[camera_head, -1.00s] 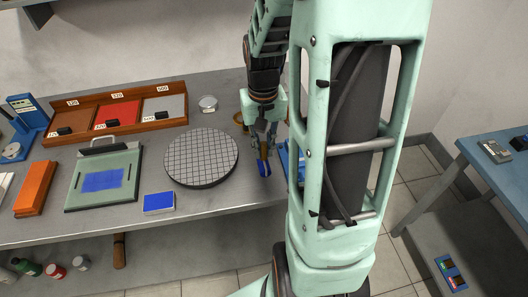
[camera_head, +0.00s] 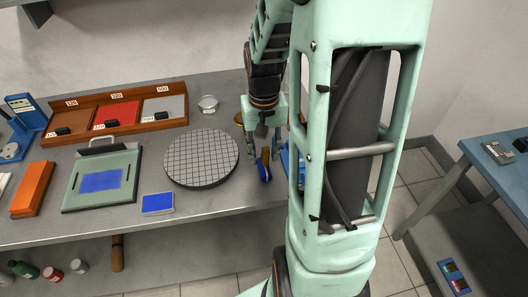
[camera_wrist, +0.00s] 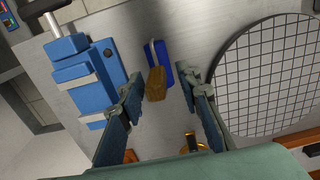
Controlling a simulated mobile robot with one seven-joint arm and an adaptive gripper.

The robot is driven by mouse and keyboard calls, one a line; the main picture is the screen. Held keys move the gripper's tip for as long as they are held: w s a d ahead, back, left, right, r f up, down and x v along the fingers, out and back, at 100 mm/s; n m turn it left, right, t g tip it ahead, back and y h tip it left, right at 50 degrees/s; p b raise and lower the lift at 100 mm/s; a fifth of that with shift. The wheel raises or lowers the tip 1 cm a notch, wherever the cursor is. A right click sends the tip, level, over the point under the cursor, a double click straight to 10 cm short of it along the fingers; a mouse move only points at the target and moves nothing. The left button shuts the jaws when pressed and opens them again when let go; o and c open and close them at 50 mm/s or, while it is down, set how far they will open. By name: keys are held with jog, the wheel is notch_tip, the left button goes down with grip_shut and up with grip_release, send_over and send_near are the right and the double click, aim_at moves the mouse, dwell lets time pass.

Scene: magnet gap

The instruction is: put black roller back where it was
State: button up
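A small hand roller (camera_head: 264,173) with a blue roll and a tan wooden handle lies on the grey table, right of the round gridded plate. No roller with a black roll is seen. The roller also shows in the wrist view (camera_wrist: 156,85), its handle pointing toward my gripper. My gripper (camera_head: 265,137) is just above it, pointing down. In the wrist view its fingers (camera_wrist: 160,82) are wide apart, one on each side of the roller, with clear gaps. It appears to hold nothing.
The gridded plate (camera_head: 201,157) is close on the left. A blue clamp-like device (camera_wrist: 85,75) stands on the roller's other side, mostly hidden by my arm in the head view. A blue pad (camera_head: 158,203) and a green board (camera_head: 102,180) lie farther left. The table's front edge is near.

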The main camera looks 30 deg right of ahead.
notch_tip(320, 180, up, 12)
jog(key=shift+r+p, duration=0.2)
jog(key=shift+p, duration=0.25)
dwell(0.4)
